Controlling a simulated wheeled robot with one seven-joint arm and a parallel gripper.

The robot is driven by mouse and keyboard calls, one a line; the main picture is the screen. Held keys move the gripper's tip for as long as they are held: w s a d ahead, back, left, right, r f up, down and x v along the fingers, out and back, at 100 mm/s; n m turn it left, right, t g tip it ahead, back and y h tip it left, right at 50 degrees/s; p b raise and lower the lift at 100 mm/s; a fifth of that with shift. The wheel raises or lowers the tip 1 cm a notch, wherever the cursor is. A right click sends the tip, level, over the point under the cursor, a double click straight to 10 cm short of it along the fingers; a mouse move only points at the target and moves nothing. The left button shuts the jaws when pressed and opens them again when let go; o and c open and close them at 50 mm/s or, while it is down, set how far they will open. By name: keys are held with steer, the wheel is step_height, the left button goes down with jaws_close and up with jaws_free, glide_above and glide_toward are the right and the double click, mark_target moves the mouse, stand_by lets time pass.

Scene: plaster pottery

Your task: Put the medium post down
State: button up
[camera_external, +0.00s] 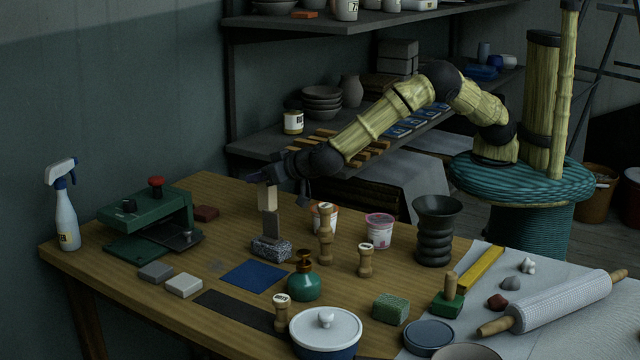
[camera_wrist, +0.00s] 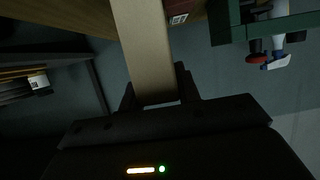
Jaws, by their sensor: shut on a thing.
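My gripper (camera_external: 268,180) is shut on a pale, square-sided post, the medium post (camera_external: 268,197), and holds it upright near its top. In the wrist view the post (camera_wrist: 145,45) runs up from between the two fingers (camera_wrist: 157,97). Directly below it in the outside view is a darker grey upright block (camera_external: 272,224), above a speckled grey block (camera_external: 271,250) on the table. I cannot tell whether the post touches the darker block or is a little above it.
The wooden table (camera_external: 225,195) holds a blue mat (camera_external: 255,276), a green bottle (camera_external: 304,284), turned wooden pieces (camera_external: 325,245), and a pink-lidded tub (camera_external: 379,230). A green press (camera_external: 155,220) stands left. Small grey (camera_external: 155,271) and white (camera_external: 184,284) blocks lie in front of it.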

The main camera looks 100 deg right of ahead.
mark_target(262, 190)
steer(key=shift+f, duration=0.15)
steer(key=shift+f, duration=1.8)
steer(key=shift+f, duration=0.2)
steer(key=o, duration=1.1)
steer(key=shift+r, duration=0.2)
steer(key=b+v, duration=0.1)
steer(key=v, duration=1.1)
